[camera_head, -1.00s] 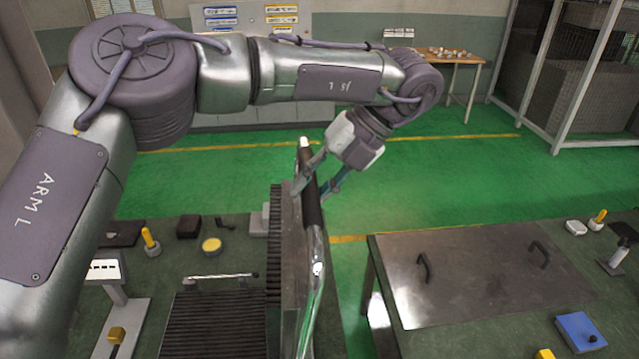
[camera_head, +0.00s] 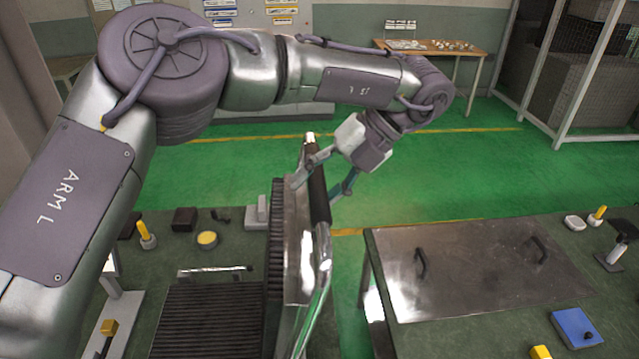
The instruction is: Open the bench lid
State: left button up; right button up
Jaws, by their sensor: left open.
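The bench lid (camera_head: 300,262) is a metal plate with dark ribs on its left face. It stands raised, close to upright, beside the ribbed bed (camera_head: 205,318) of the left bench. A long bar handle with a dark grip (camera_head: 317,192) runs along the lid's right side. My left gripper (camera_head: 322,184) is open, with its fingers on either side of the dark grip near the far end. I cannot tell whether the fingers touch it. My right gripper is not in view.
A second bench with a flat metal cover (camera_head: 480,270) and two black handles stands at right, across a gap of green floor. Yellow-topped tools (camera_head: 147,235), a yellow round tin (camera_head: 207,238) and dark blocks lie on the left bench. A blue box (camera_head: 577,328) is at lower right.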

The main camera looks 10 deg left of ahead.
pick_arm(q)
jog(key=shift+r, duration=0.15)
jog(key=shift+d+r, duration=0.25)
jog(key=v, duration=0.6)
jog(key=shift+d+r, duration=0.25)
jog(key=shift+w, duration=0.2)
